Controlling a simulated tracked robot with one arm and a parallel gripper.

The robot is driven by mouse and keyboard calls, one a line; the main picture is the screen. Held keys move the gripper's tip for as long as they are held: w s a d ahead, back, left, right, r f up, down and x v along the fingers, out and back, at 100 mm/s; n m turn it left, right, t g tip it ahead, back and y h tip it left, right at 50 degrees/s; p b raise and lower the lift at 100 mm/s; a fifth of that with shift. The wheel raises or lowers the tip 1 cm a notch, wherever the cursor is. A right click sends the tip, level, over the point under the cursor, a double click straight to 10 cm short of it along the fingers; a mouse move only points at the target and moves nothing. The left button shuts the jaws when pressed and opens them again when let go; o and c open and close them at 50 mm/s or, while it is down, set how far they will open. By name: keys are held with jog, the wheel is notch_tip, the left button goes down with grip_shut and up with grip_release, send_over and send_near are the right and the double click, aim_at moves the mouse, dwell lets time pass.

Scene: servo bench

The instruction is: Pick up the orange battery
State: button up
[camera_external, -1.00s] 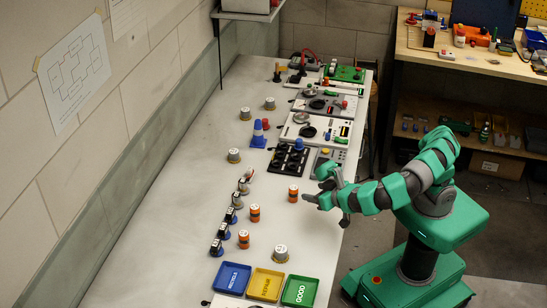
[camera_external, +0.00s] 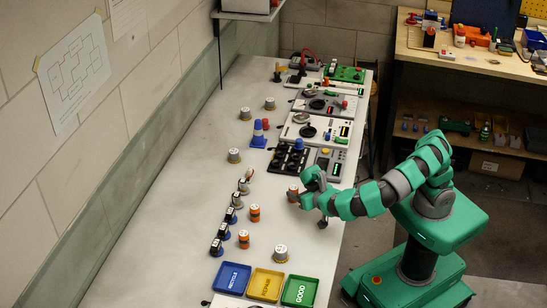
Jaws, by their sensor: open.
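A second orange battery (camera_external: 254,213) and a third orange battery (camera_external: 243,239) stand further left and nearer the front.
Blue, yellow and green trays (camera_external: 266,284) lie at the front. A silver cylinder (camera_external: 281,253) stands behind them. A row of black-and-blue items (camera_external: 224,231) stands to the left. A black holder (camera_external: 289,161) and test panels lie behind my gripper. The left bench surface is mostly clear.

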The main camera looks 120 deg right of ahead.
aim_at(295, 189)
jog(key=x, duration=0.2)
jog(key=b+x, duration=0.1)
jog(key=x, duration=0.1)
jog(key=shift+s+f+b, duration=0.15)
jog(key=shift+f+b, duration=0.15)
jog(key=shift+f, duration=0.05)
jog(key=shift+d, duration=0.35)
jog(key=c, duration=1.1)
